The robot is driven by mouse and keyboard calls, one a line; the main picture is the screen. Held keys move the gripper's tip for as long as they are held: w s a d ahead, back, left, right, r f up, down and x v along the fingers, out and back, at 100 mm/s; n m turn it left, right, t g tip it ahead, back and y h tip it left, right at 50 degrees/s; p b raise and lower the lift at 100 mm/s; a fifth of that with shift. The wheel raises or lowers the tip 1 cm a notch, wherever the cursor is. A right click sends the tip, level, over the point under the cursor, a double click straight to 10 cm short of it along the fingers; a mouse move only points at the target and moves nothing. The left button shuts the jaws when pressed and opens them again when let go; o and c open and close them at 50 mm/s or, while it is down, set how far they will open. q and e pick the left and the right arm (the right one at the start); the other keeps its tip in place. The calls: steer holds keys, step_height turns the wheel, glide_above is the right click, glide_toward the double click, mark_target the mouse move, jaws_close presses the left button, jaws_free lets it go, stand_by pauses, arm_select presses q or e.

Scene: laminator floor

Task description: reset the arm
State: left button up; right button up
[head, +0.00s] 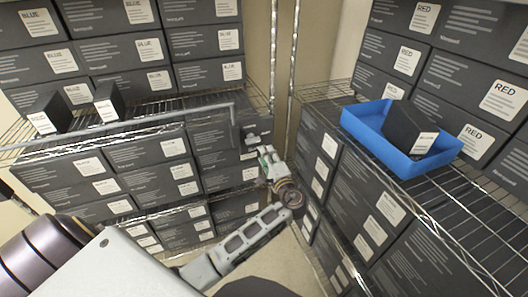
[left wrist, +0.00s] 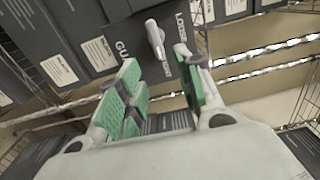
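My left arm reaches up from the bottom of the head view into the gap between the two shelf racks. My left gripper (head: 262,150) is in front of the lower boxes of the left rack, near its right end. In the left wrist view, the green-padded fingers of my left gripper (left wrist: 162,88) stand apart with nothing held between them. Dark boxes with white labels lie beyond the fingers. My right gripper is not in view.
The left wire rack (head: 140,125) holds stacked dark boxes labelled BLUE and two small dark boxes at its front. On the right rack (head: 445,205), a blue tray (head: 362,128) holds a tilted dark box (head: 408,130). RED-labelled boxes (head: 455,105) stand behind it.

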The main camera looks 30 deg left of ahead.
arm_select(q)
steer(key=shift+s+d, duration=0.25)
steer(key=shift+d, duration=0.05)
stand_by(0.5)
